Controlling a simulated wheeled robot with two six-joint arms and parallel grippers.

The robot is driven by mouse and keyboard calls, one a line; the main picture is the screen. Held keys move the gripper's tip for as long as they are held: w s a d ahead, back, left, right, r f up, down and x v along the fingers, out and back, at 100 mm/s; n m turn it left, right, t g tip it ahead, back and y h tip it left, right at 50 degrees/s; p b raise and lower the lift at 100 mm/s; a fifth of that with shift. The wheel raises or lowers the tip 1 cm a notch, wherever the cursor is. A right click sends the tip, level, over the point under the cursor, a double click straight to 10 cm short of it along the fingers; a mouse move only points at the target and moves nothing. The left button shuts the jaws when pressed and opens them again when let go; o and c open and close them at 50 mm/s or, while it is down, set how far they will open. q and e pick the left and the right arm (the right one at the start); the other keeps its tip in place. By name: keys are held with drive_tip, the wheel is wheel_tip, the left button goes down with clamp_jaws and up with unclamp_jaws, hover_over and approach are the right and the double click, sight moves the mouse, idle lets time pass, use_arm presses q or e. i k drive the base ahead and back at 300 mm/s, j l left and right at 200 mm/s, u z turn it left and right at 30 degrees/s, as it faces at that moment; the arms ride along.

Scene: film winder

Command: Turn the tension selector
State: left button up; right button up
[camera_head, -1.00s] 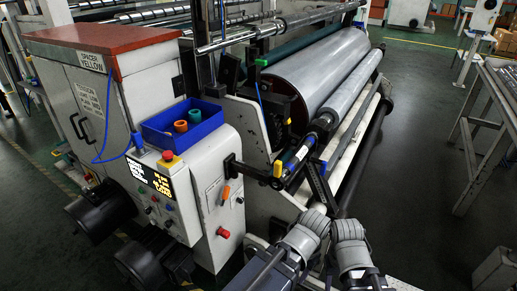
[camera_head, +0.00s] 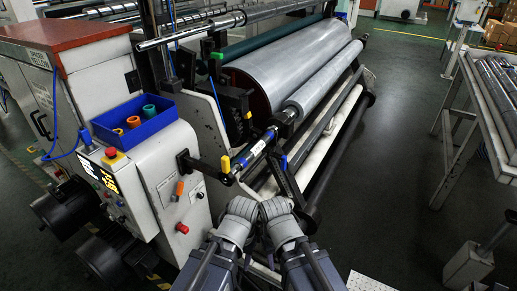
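The white control cabinet (camera_head: 160,170) stands at the left. An orange-handled switch (camera_head: 179,188) and a red knob (camera_head: 182,228) are on its right side face. Small knobs sit on its front panel below the lit display (camera_head: 97,172); which control is the tension selector I cannot tell. My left gripper (camera_head: 243,207) and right gripper (camera_head: 276,208) are side by side at the lower middle, right of the cabinet and apart from its controls. Their fingers are not clearly visible, so their opening cannot be told.
A red emergency button (camera_head: 112,156) and a blue bin (camera_head: 138,122) with orange and green cores are on the cabinet top. The large film roll (camera_head: 285,68) and roller bars lie beyond my grippers. A rack of bars (camera_head: 490,90) stands right. Grey floor between is clear.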

sight(103, 206)
drive_tip(key=k+j+u, duration=0.15)
drive_tip(key=j, duration=0.9)
drive_tip(key=k+j+u, duration=0.2)
drive_tip(key=j, duration=0.9)
drive_tip(key=j+u, duration=0.15)
drive_tip(key=j, duration=0.95)
drive_tip(key=k, duration=0.05)
